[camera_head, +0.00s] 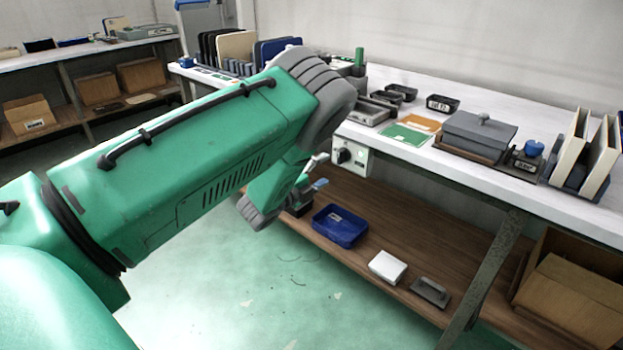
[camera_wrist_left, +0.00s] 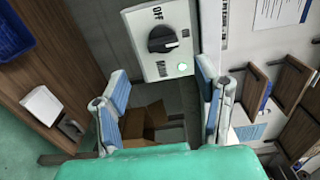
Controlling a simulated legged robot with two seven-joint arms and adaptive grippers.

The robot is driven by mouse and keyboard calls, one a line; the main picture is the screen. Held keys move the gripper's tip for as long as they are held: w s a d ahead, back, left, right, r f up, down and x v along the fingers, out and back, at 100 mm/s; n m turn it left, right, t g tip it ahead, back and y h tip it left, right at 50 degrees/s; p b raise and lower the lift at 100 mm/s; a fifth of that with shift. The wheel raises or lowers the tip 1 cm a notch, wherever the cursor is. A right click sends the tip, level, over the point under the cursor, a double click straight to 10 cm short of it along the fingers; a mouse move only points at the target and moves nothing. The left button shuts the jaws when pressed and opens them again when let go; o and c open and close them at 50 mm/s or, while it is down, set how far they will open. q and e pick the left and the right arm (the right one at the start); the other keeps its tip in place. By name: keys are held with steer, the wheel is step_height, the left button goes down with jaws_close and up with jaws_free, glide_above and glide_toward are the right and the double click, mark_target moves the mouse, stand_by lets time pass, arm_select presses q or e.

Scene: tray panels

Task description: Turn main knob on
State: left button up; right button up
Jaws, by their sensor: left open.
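The main knob (camera_wrist_left: 163,39) is a round black knob with a grey grip bar. In the head view, the knob (camera_head: 343,156) and panel (camera_head: 360,160) are under the bench's front edge. My left gripper (camera_head: 321,172) is just left of the panel, partly hidden by my arm. In the left wrist view, my left gripper (camera_wrist_left: 161,76) is open and empty, its blue-padded fingers apart and pointing toward the panel, not around the knob. My right gripper is out of view.
The white bench top (camera_head: 480,172) above holds trays, a lidded grey box (camera_head: 480,134) and upright boards. The wooden lower shelf (camera_head: 400,240) holds a blue bin (camera_head: 340,226), a white box (camera_head: 387,266) and a dark tray (camera_head: 430,291). A slanted bench leg (camera_head: 490,270) stands to the right.

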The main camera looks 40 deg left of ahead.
arm_select(q)
steer(key=shift+s+a+f, duration=0.1)
steer(key=shift+s, duration=1.2)
steer(key=shift+s+a, duration=0.1)
steer(key=shift+s, duration=1.2)
